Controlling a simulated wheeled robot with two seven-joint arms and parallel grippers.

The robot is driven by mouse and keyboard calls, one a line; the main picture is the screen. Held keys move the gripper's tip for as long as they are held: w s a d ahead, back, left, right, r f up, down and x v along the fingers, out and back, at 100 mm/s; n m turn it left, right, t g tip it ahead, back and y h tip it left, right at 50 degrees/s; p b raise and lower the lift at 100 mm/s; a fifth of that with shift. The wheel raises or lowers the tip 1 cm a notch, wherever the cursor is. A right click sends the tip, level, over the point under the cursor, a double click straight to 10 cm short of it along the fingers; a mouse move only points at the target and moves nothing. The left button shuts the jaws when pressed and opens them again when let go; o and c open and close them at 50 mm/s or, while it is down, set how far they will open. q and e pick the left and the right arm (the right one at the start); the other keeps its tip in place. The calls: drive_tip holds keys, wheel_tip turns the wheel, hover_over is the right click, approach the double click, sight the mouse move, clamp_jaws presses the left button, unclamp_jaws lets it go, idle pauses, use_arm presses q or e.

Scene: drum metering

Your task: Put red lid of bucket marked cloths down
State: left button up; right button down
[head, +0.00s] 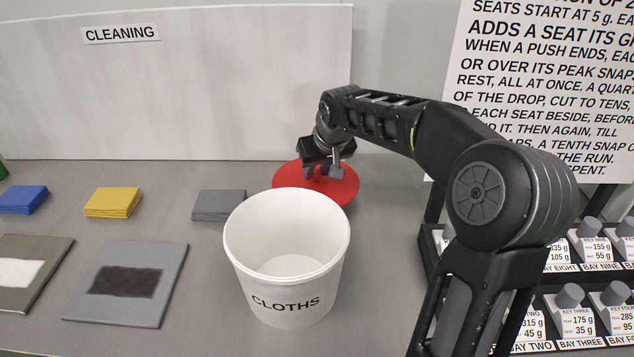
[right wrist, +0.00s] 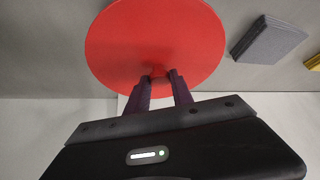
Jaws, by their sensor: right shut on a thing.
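The red lid (head: 345,186) is a round disc behind the white bucket (head: 290,250) marked CLOTHS, partly hidden by the bucket's rim. My right gripper (head: 324,174) is over the lid. In the right wrist view the lid (right wrist: 155,40) fills the top, and the fingers of my right gripper (right wrist: 160,75) are shut on its small red knob. The lid looks close to the table; I cannot tell whether it touches. The bucket is open and looks empty. My left gripper is not in view.
Folded grey cloths (head: 219,205), yellow cloths (head: 113,202) and blue cloths (head: 23,199) lie left of the bucket. Two flat boards (head: 170,262) (head: 45,250) lie nearer. A rack of marked bays (head: 560,300) stands at right. A CLEANING panel (head: 180,100) stands behind.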

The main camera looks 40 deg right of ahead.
sight(318, 178)
drive_tip(key=shift+f, duration=1.8)
drive_tip(key=shift+f+b, duration=0.5)
drive_tip(key=c, duration=1.1)
unclamp_jaws()
drive_tip(key=shift+r, duration=0.2)
drive_tip(key=shift+s+r+p, duration=0.1)
drive_tip(key=shift+r+p, duration=0.45)
drive_tip(key=shift+r, duration=0.05)
drive_tip(key=v, duration=1.1)
drive_tip(key=shift+s+r, duration=0.15)
drive_tip(key=shift+s, duration=0.05)
